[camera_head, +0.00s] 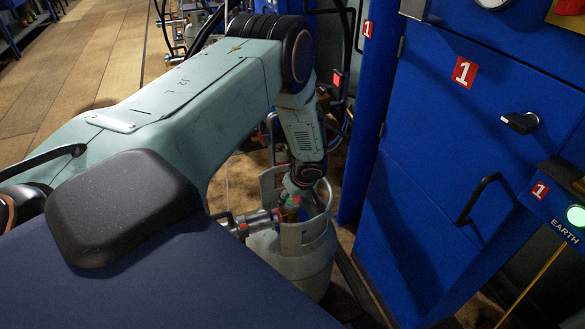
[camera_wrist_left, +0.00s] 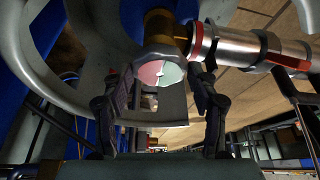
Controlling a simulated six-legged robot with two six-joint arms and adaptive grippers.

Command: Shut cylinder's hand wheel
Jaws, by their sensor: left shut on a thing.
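The grey gas cylinder (camera_head: 300,268) stands upright on the floor beside the blue cabinet, with an open collar around its top. In the left wrist view the hand wheel (camera_wrist_left: 160,72) is a small round knob with a red and green face, on a brass valve (camera_wrist_left: 160,24). My left gripper (camera_wrist_left: 165,88) has one finger on each side of the wheel and is shut on it. In the head view my left arm reaches down into the collar, and the wrist and collar hide most of the grip. My right gripper is in neither view.
A metal hose coupling (camera_head: 258,222) with red parts leaves the valve sideways, close to my fingers; it also shows in the wrist view (camera_wrist_left: 240,46). The collar (camera_wrist_left: 50,78) surrounds the grip. A blue cabinet (camera_head: 425,160) with a black handle stands close on the right.

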